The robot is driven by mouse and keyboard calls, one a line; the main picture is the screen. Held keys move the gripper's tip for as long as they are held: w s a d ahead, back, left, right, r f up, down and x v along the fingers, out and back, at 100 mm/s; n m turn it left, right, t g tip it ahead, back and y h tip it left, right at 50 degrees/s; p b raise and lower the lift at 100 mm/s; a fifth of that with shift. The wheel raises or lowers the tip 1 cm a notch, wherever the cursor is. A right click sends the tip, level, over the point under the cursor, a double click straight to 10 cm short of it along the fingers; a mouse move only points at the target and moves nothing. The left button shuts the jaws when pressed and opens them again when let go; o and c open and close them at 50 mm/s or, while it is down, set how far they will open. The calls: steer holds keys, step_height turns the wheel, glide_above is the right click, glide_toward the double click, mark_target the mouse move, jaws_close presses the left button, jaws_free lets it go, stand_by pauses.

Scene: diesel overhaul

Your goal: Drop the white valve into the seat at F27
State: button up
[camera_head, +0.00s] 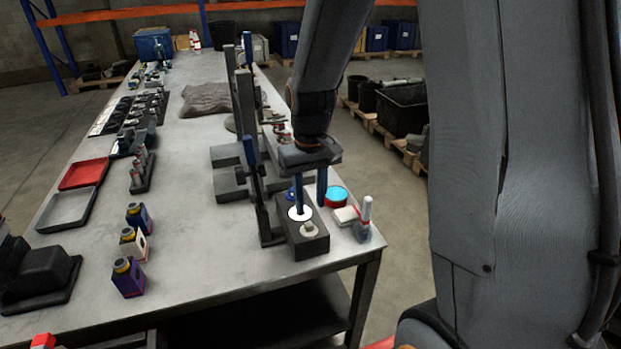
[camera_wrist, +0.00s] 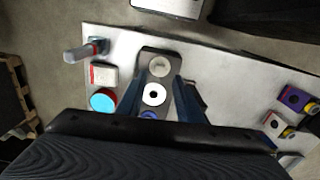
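A white round piece with a dark centre, which looks like the white valve (camera_head: 299,214), sits on the dark block (camera_head: 306,246) near the table's front right corner. It also shows in the wrist view (camera_wrist: 154,95), between a pale grey round piece (camera_wrist: 159,66) and a blue one (camera_wrist: 150,115). My gripper (camera_head: 310,208) points down over the block. Its two blue fingers stand apart, one on each side of the white piece in the wrist view, with a visible gap. I cannot see contact with it. No F27 mark is readable, so I cannot tell which seat that is.
A dark upright post (camera_head: 262,205) stands just left of the block. A red tin with a cyan top (camera_head: 335,196), a white box (camera_head: 346,216) and a small bottle (camera_head: 363,222) stand to the right.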

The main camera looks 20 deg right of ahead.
mark_target(309, 225)
steer(key=shift+w+r+p, duration=0.3)
steer(key=shift+w+r, duration=0.05)
steer(key=shift+f, duration=0.1)
steer(key=shift+f+b, duration=2.85)
steer(key=shift+f, duration=1.55)
steer(key=shift+c, duration=0.2)
steer(key=shift+s+f, duration=0.1)
jaws_close()
steer(key=shift+r+p, duration=2.65)
steer(key=shift+r, duration=0.5)
